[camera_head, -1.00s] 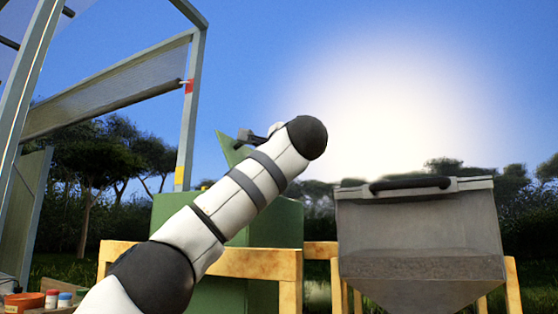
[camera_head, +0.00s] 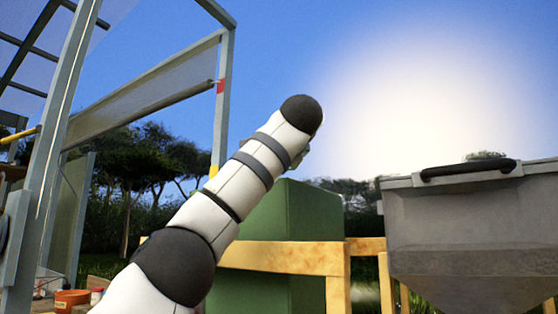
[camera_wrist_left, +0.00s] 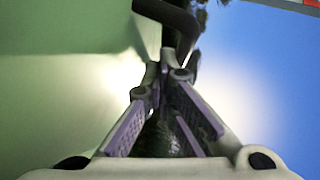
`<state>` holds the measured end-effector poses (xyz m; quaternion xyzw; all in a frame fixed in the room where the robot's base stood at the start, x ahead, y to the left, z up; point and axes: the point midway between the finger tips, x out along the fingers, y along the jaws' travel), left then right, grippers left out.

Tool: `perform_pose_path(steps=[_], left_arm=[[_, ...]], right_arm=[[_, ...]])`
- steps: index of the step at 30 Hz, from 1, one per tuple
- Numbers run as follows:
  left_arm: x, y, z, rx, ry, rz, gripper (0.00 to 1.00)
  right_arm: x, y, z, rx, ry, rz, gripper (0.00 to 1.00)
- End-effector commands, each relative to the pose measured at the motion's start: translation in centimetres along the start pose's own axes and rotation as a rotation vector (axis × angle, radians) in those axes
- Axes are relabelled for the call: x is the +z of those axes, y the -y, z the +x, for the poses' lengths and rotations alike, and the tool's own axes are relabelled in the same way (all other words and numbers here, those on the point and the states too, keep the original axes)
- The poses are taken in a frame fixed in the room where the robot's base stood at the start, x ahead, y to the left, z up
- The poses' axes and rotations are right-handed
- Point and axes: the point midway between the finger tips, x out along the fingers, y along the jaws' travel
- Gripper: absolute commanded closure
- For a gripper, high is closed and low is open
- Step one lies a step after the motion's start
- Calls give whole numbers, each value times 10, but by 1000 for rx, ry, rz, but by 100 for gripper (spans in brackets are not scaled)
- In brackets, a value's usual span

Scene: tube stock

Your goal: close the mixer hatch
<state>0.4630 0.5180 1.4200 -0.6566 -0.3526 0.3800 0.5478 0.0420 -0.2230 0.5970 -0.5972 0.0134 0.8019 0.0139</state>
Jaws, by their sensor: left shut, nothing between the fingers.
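The green mixer body (camera_head: 300,235) stands behind my left arm in the head view. No raised hatch shows above it there; my arm hides part of that area. In the left wrist view a broad green surface (camera_wrist_left: 60,95), perhaps the hatch, fills the left side. A dark bent bar (camera_wrist_left: 168,16), perhaps its handle, lies just beyond my fingertips; I cannot tell whether they touch it. My left gripper (camera_wrist_left: 164,78) is shut and empty. It is mostly hidden behind the arm in the head view. My right gripper is not in view.
A grey hopper (camera_head: 460,235) with a black handle (camera_head: 468,170) stands at the right. A yellow wooden frame (camera_head: 338,262) runs in front of the mixer. A metal frame structure (camera_head: 222,95) and an orange pot (camera_head: 70,300) are at the left. Open sky lies above.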

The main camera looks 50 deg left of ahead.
Motion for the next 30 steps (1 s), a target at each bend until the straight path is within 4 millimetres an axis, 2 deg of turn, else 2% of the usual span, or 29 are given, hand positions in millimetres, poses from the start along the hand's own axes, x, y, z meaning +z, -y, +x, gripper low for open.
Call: perform_pose_path(steps=[12,30], left_arm=[[10,-12,8,145,-1,-149,100],[10,-16,10,174,0,-176,100]], right_arm=[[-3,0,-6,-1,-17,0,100],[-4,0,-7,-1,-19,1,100]])
